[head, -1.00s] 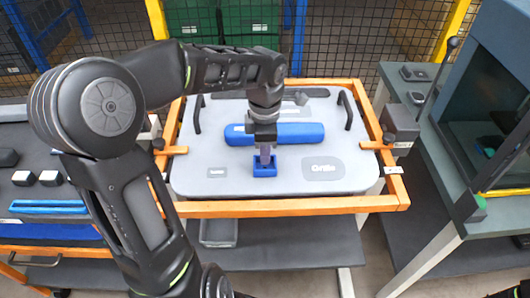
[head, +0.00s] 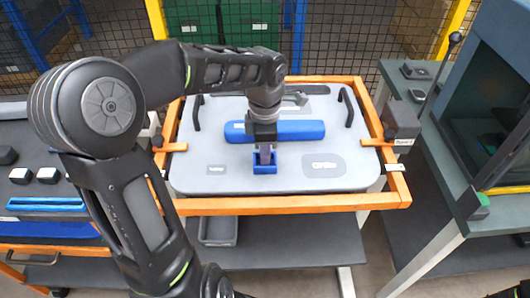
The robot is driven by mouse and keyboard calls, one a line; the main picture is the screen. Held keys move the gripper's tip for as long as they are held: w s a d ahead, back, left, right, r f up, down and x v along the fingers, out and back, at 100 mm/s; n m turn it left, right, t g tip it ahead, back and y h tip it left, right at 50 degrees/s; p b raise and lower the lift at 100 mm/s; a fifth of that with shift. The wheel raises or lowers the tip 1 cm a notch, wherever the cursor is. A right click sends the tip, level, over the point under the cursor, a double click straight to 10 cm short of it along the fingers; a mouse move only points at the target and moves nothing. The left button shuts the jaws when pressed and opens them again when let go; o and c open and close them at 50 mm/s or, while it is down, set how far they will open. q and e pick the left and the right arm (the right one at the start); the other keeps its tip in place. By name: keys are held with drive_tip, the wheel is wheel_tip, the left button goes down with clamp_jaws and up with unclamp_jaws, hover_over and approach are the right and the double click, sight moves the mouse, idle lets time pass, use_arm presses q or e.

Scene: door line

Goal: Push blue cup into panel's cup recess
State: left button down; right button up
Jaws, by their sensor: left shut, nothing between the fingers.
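The blue cup (head: 265,168) is a small square blue piece on the front middle of the grey panel (head: 225,150). My left gripper (head: 264,158) points down into or onto the cup, its fingers shut. The fingertips overlap the cup's opening, and I cannot tell how firmly they touch it. The cup's recess is hidden under or around the cup, so I cannot tell how deep the cup sits. My right gripper is out of view.
An orange frame (head: 300,203) surrounds the panel, with orange clamps (head: 376,142) at the sides. A long blue padded bar (head: 300,131) lies behind the cup. Black handles (head: 347,110) stand near the panel's sides. A dark machine cabinet (head: 485,110) stands at the right.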

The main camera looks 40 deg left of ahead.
use_arm(q)
drive_tip(key=shift+f+b, duration=0.7)
drive_tip(key=shift+f, duration=0.15)
idle(0.3)
drive_tip(key=shift+r+p, duration=2.2)
drive_tip(key=shift+r, duration=1.4)
wheel_tip(320, 180, up, 8)
drive_tip(key=shift+f, duration=0.15)
